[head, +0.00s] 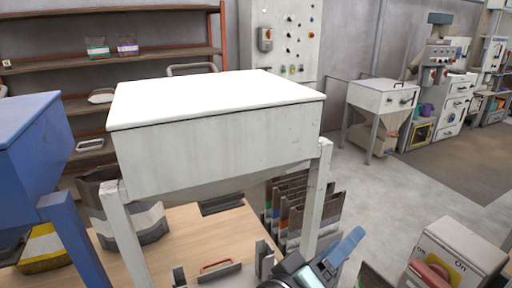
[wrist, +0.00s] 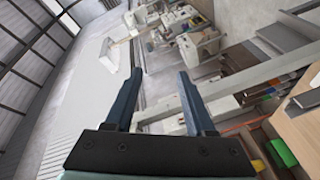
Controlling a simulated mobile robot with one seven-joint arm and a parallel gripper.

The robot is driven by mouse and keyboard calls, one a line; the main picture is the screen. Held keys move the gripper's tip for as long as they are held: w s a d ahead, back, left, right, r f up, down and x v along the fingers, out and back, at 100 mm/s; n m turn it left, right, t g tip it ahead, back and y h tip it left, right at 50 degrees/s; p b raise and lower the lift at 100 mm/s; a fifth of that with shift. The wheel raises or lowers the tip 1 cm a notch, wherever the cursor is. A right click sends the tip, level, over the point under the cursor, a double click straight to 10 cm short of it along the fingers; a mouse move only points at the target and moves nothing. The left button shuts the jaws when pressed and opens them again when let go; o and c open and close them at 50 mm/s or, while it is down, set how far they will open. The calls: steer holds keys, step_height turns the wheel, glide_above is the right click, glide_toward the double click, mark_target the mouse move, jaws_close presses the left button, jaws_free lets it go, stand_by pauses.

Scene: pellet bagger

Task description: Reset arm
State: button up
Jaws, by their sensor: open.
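My gripper (wrist: 160,74) shows in the wrist view with its two dark blue fingers spread apart and nothing between them. The wrist view is tilted; beyond the fingers are distant machines, the wall and the floor.
A blue hopper (head: 28,145) stands at the left. Several bags (head: 305,205) stand in a row behind the hopper leg. A switch box with a red lever (head: 455,250) is at bottom right. A filled bag (head: 145,215) stands on the wooden table. Open floor (head: 400,190) lies at the right.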

steer(key=w+a+r+m+t+y, duration=0.1)
steer(key=a+r+t+y, duration=0.15)
steer(key=r, duration=0.35)
steer(key=w+a+r+m+t+y, duration=0.1)
steer(key=w+a+r+t, duration=0.15)
steer(key=r, duration=0.45)
steer(key=s+a+r+t+y, duration=0.3)
steer(key=s+r, duration=0.1)
steer(key=r, duration=0.3)
steer(key=s+a+r+t+y, duration=0.3)
steer(key=s+r+t, duration=0.1)
steer(key=r, duration=0.3)
steer(key=s+a+r+t+y, duration=0.3)
steer(key=s+r, duration=0.1)
steer(key=r, duration=0.4)
steer(key=shift+m+t, duration=0.3)
steer(key=shift+t, duration=0.1)
steer(key=shift+a+y, duration=0.1)
steer(key=shift+y, duration=0.15)
